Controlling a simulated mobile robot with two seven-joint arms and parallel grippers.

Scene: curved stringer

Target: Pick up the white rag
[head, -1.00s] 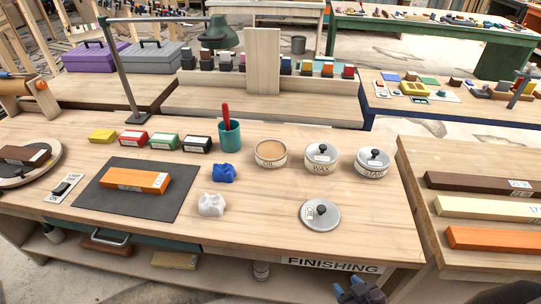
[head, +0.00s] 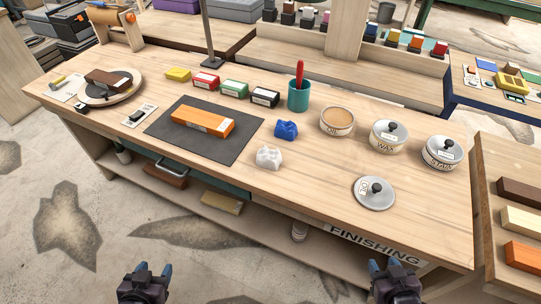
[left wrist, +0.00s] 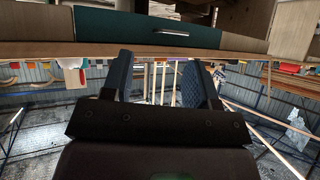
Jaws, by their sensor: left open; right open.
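The white rag (head: 268,157) lies crumpled on the finishing workbench (head: 330,195), near its front edge. It is just in front of a crumpled blue rag (head: 286,130) and right of the dark mat. My left gripper (head: 152,270) is open and empty, in front of the bench at the bottom of the head view. It also shows open in the left wrist view (left wrist: 162,80), with the underside of furniture and a drawer beyond it. My right gripper (head: 391,266) is open and empty at the bottom right of the head view, off the bench. Nothing hides the white rag.
A dark mat (head: 190,148) holds an orange block (head: 203,121). An open oil tin (head: 337,121), wax tin (head: 388,135), stain tin (head: 441,152) and round lid (head: 374,193) stand to the right. A teal cup (head: 299,95) holds a red-handled tool.

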